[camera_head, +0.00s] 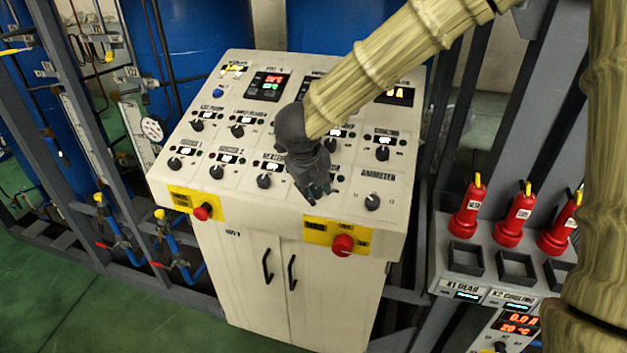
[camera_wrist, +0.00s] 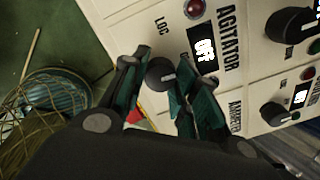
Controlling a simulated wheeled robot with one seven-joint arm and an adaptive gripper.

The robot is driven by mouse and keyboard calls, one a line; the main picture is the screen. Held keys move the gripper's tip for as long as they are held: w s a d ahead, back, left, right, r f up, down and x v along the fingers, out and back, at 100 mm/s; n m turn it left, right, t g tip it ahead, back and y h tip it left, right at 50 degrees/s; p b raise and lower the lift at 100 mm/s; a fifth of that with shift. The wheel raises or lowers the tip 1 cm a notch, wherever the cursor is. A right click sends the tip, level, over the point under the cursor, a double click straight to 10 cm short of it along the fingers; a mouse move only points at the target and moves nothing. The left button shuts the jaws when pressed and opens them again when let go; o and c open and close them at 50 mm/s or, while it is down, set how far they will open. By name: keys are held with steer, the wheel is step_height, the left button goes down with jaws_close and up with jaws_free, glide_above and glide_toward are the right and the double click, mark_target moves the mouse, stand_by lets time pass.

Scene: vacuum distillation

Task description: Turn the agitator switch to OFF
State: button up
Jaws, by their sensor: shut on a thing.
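The agitator switch (camera_wrist: 160,74) is a round dark knob with a light pointer mark, on the cream panel beside the AGITATOR label (camera_wrist: 228,38). A small black display (camera_wrist: 203,48) next to it appears to read OFF. A LOC mark stands on one side of the knob; the mark on the other side is partly hidden by a finger. My gripper (camera_wrist: 158,88) has its teal-padded fingers on both sides of the knob, shut on it. In the head view my gripper (camera_head: 318,188) is over the lower middle of the panel and hides the switch.
Other knobs sit close by, including the ammeter knob (camera_head: 372,202) and a knob to the left (camera_head: 264,181). A red emergency button (camera_head: 342,245) is just below on the panel's front edge, and another red button (camera_head: 202,212) is at left.

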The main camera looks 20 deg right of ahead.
steer(key=shift+n+p, duration=0.3)
steer(key=shift+n, duration=0.2)
steer(key=o, duration=1)
steer(key=shift+d+f, duration=0.1)
steer(key=v, duration=1.2)
